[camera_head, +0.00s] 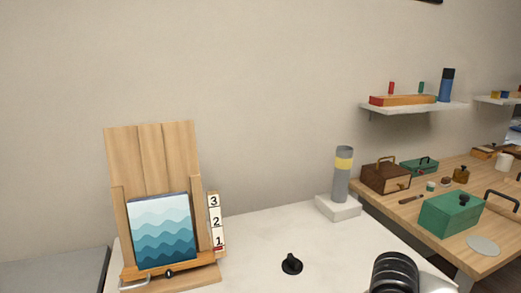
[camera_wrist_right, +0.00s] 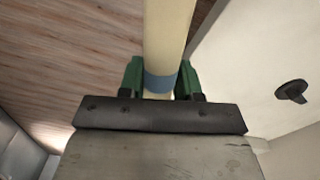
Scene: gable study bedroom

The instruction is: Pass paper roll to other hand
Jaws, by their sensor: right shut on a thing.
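The paper roll (camera_wrist_right: 168,28) is a long cream cylinder with a blue band, seen in the right wrist view. My right gripper (camera_wrist_right: 160,78) has its green fingers shut on either side of the roll at the blue band. The roll runs up out of the top of that view, so its far end is hidden. The roll does not show in the head view. My left gripper is in neither view.
A white table (camera_head: 255,235) bears a wooden stand (camera_head: 150,150) with a wave picture, a black knob (camera_head: 292,264) and a grey cylinder with a yellow band (camera_head: 341,185) on a white block. A wooden table (camera_head: 410,220) with boxes stands at right.

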